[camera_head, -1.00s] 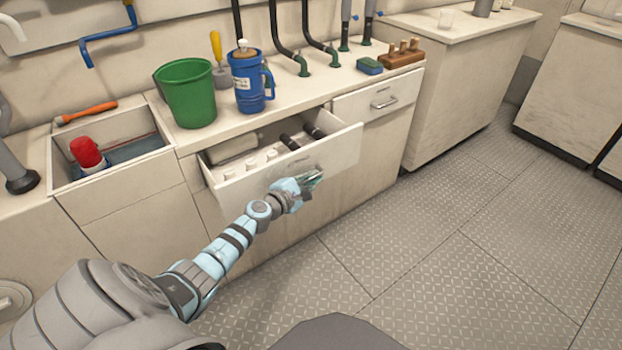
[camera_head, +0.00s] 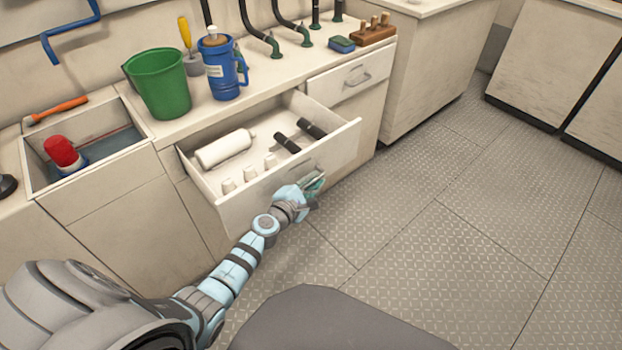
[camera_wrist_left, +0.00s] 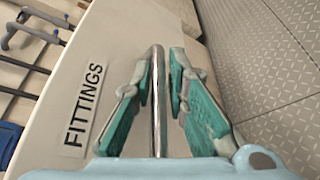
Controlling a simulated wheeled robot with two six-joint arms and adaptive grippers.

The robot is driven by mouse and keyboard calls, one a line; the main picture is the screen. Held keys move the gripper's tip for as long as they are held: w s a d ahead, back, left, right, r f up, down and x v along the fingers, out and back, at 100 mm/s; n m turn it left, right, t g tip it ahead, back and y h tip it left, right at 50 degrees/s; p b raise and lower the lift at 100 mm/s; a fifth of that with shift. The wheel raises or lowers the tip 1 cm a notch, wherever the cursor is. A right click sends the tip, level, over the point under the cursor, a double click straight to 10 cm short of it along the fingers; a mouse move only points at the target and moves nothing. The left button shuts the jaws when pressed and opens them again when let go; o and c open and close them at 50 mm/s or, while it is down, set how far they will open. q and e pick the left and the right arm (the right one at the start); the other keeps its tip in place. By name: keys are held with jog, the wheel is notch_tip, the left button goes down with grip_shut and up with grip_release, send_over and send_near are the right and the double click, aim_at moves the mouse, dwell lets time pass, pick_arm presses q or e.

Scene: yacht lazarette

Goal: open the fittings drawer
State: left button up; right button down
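The fittings drawer (camera_head: 338,148) is pulled far out of the counter in the head view. Inside lie a white bottle (camera_head: 226,149), two black cylinders (camera_head: 287,144) and several small white pieces. My left gripper (camera_head: 315,183) is at the drawer's front. In the left wrist view the drawer front (camera_wrist_left: 75,60) carries a label (camera_wrist_left: 86,108) reading FITTINGS. The metal bar handle (camera_wrist_left: 158,100) runs between the two green finger pads, which close in on it from both sides near their tips. My right gripper is not in view.
A green bucket (camera_head: 160,84) and a blue jug (camera_head: 222,68) stand on the counter behind the drawer. A shut drawer (camera_head: 350,82) is to the right. A sink (camera_head: 110,160) with a red-topped item is at the left. The patterned floor (camera_head: 440,190) to the right is clear.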

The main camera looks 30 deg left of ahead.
pick_arm(q)
jog(key=shift+o, duration=1)
jog(key=f+v, duration=0.2)
jog(key=v, duration=1)
jog(key=shift+s, duration=0.7)
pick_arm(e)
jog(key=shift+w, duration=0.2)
pick_arm(q)
jog(key=shift+f, duration=0.1)
